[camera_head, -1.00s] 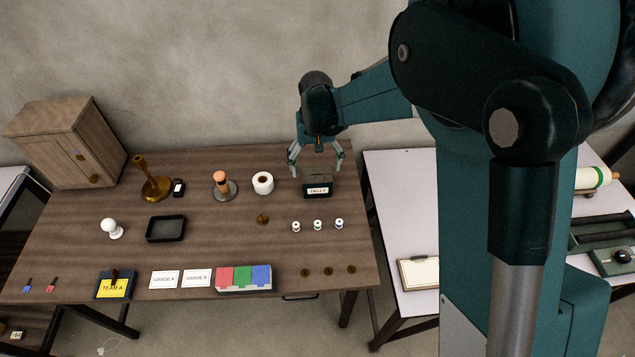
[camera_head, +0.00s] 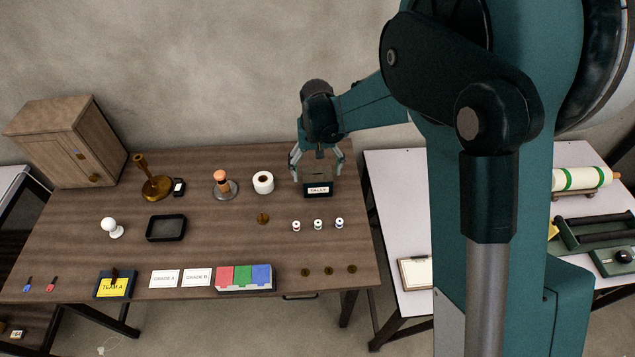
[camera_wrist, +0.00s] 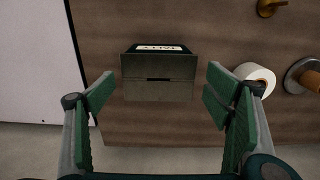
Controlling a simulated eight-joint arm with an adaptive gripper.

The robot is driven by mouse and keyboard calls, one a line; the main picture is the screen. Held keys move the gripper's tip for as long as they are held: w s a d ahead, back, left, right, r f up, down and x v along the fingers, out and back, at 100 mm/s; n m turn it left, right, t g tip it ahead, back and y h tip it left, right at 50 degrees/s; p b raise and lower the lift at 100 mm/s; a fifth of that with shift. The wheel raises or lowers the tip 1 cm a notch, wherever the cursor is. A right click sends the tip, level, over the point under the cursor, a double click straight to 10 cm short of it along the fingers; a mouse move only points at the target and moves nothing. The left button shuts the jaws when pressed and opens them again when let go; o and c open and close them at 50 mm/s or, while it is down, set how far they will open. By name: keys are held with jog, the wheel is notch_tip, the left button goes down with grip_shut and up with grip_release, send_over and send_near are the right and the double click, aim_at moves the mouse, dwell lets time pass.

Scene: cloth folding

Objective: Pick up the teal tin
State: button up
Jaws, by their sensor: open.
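The tin, a dark teal box with a white label reading "TALLY" (camera_head: 317,187), stands at the back right of the brown table. It also shows in the wrist view as a dark box (camera_wrist: 158,77) with a seam or slot across its top. My gripper (camera_head: 318,174) is over the tin, fingers pointing down. In the wrist view my gripper (camera_wrist: 160,98) is open, one finger to each side of the tin, with a gap on both sides. The tin is between and slightly ahead of the fingers there. Whether the fingertips reach below its top is unclear.
A white tape roll (camera_head: 263,182) and a stamp with an orange knob (camera_head: 222,184) stand left of the tin. Several small white spools (camera_head: 318,224) stand in front of it. A brass disc (camera_head: 262,218) lies nearby. A white side table (camera_head: 395,200) is to the right.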

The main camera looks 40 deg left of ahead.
jog(key=shift+d+f+b, duration=0.15)
jog(key=shift+f+b, duration=0.15)
jog(key=shift+f, duration=2.3)
jog(key=c, duration=1.1)
jog(key=shift+r, duration=0.15)
jog(key=shift+r+p, duration=0.5)
jog(key=shift+r, duration=4.35)
